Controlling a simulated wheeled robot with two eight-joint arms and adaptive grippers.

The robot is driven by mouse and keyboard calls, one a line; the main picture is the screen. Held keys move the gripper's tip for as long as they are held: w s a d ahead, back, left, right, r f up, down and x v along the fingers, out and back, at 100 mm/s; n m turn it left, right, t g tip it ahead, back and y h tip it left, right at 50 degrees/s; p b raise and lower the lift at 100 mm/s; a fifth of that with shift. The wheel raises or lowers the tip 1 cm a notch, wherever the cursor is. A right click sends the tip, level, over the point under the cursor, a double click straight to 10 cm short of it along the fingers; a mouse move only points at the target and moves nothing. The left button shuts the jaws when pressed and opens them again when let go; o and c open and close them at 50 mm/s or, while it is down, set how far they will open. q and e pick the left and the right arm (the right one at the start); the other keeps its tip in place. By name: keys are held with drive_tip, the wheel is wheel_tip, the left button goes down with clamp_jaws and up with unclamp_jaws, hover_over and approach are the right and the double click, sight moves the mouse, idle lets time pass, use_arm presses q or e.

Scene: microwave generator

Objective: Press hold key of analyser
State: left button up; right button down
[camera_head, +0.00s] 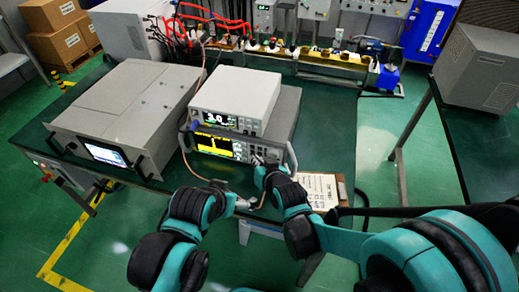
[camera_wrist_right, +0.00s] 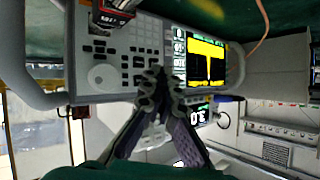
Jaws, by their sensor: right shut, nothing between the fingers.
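The analyser (camera_head: 214,146), a grey boxed instrument with a yellow trace on its screen, stands on the dark green table under a smaller instrument. My right gripper (camera_head: 257,161) is at the key area right of its screen. In the right wrist view the analyser (camera_wrist_right: 205,62) appears upside down, with its keys (camera_wrist_right: 138,45) and round knob (camera_wrist_right: 102,76). There the right gripper (camera_wrist_right: 154,84) is shut and empty, its tips over the panel between keys and screen. Contact cannot be told, and the tips hide some keys. My left gripper (camera_head: 247,203) is low, in front of the table edge; its fingers are unclear.
The smaller instrument (camera_head: 235,95) reading 3.0 sits on the analyser. A large grey unit (camera_head: 128,105) stands to the left. A clipboard with paper (camera_head: 318,188) lies right of my right gripper. A cable runs down in front of the analyser.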

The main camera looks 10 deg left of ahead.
drive_tip(key=shift+s, duration=1.8)
drive_tip(key=shift+w, duration=0.15)
